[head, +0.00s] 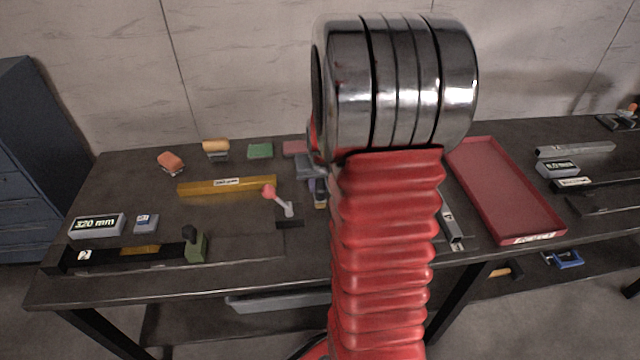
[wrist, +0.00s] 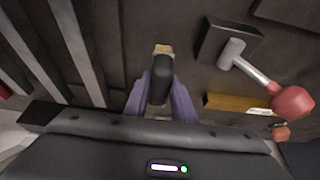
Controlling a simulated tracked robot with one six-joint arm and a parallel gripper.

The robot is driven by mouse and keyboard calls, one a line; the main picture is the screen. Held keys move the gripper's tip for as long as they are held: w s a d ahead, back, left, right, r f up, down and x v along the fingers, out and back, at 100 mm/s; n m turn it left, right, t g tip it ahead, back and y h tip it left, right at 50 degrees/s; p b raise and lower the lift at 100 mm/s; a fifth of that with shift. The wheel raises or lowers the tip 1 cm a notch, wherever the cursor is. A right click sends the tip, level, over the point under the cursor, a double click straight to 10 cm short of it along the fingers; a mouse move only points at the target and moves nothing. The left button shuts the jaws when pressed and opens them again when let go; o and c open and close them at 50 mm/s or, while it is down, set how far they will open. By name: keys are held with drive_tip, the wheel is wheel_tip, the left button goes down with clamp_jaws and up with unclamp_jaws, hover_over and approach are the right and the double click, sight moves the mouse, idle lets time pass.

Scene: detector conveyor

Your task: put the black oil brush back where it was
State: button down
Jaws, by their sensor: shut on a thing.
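The black oil brush (wrist: 159,82) is between the two purple-grey fingers of my gripper (wrist: 161,92) in the wrist view. Its black body points up the picture, and a tan end (wrist: 164,48) shows beyond it. My gripper is shut on it. In the head view, my gripper (head: 317,186) is partly hidden behind my red arm, over the middle of the dark workbench (head: 130,190). A small black and tan part of the brush (head: 320,201) shows there. I cannot tell whether the brush touches the bench.
A red-knobbed lever (head: 280,201) on a black base stands just left of my gripper, with a yellow bar (head: 200,189) beyond. Orange (head: 170,160) and tan (head: 215,148) brushes and a green block (head: 260,150) lie at the back. A red tray (head: 500,190) is right of my arm.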

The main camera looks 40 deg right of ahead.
drive_tip(key=c, duration=1.5)
unclamp_jaws()
drive_tip(key=v, duration=1.2)
drive_tip(key=shift+r, duration=0.1)
drive_tip(key=s+a+r+n+y, duration=0.1)
drive_tip(key=s+a, duration=0.3)
drive_tip(key=a, duration=0.5)
drive_tip(key=s+a+r+n+t, duration=0.1)
drive_tip(key=s+a+r+n, duration=0.2)
drive_tip(key=a, duration=0.7)
drive_tip(key=s+a+r+n+y, duration=0.1)
drive_tip(key=s+a+r+n, duration=0.1)
drive_tip(key=s+a, duration=0.3)
drive_tip(key=shift+a+r+n+t+y, duration=0.1)
drive_tip(key=shift+a+r+n+t, duration=0.1)
drive_tip(key=shift+a, duration=0.55)
drive_tip(key=shift+a+r+n+t+y, duration=0.1)
drive_tip(key=shift+a+r, duration=0.1)
drive_tip(key=shift+a, duration=0.55)
drive_tip(key=shift+a+r+n+t+y, duration=0.1)
drive_tip(key=shift+a+r, duration=0.15)
drive_tip(key=shift+a, duration=0.45)
